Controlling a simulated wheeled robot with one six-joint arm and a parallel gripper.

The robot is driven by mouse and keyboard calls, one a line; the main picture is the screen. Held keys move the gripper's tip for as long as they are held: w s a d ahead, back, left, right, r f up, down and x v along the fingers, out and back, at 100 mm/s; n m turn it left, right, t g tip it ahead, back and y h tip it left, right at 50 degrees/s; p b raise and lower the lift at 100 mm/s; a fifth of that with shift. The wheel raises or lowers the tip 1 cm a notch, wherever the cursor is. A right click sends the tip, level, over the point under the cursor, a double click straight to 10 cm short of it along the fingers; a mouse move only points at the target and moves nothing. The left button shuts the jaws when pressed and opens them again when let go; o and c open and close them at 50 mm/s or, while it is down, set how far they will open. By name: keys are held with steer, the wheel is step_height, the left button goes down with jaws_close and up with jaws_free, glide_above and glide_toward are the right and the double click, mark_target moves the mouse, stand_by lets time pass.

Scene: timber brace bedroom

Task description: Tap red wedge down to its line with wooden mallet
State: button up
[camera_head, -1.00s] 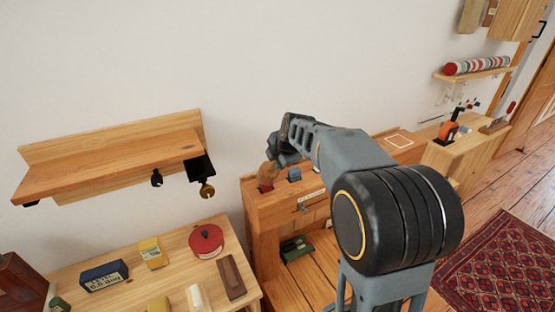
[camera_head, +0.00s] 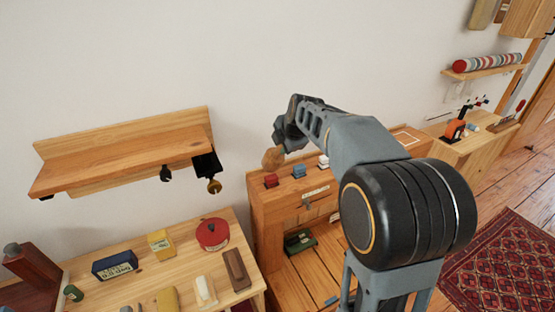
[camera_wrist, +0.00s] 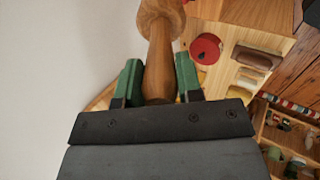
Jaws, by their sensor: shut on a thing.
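My gripper (camera_wrist: 160,82) is shut on the handle of the wooden mallet (camera_wrist: 158,70), between its green finger pads. The mallet's head (camera_head: 273,158) shows in the head view, held in the air just above the red wedge. The red wedge (camera_head: 271,180) stands in the top of the wooden bench unit (camera_head: 270,207), at its left end. The mallet and the wedge look apart, with a small gap. A blue wedge (camera_head: 299,171) and a white wedge (camera_head: 323,162) stand to its right. The line on the red wedge is too small to make out.
A wooden shelf (camera_head: 120,160) with dark hooks hangs on the wall at left. Below it, a table (camera_head: 200,262) holds a red round tin (camera_head: 212,234), a yellow box (camera_head: 160,243) and a blue box (camera_head: 115,265). A patterned rug (camera_head: 500,260) lies at right.

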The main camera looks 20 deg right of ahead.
steer(key=shift+w+r+p, duration=0.1)
steer(key=shift+r+p, duration=0.1)
steer(key=shift+p, duration=0.15)
steer(key=shift+w+r+p, duration=0.2)
steer(key=shift+w+p, duration=0.1)
steer(key=shift+p, duration=0.55)
steer(key=w+p, duration=0.1)
steer(key=p, duration=0.1)
steer(key=w+g+p, duration=0.1)
steer(key=p, duration=0.1)
steer(key=shift+a+r+g, duration=0.1)
steer(key=shift+a+g, duration=0.1)
steer(key=shift+g, duration=0.1)
steer(key=shift+w+a+g, duration=0.1)
steer(key=shift+w+g, duration=0.3)
steer(key=shift+w, duration=0.15)
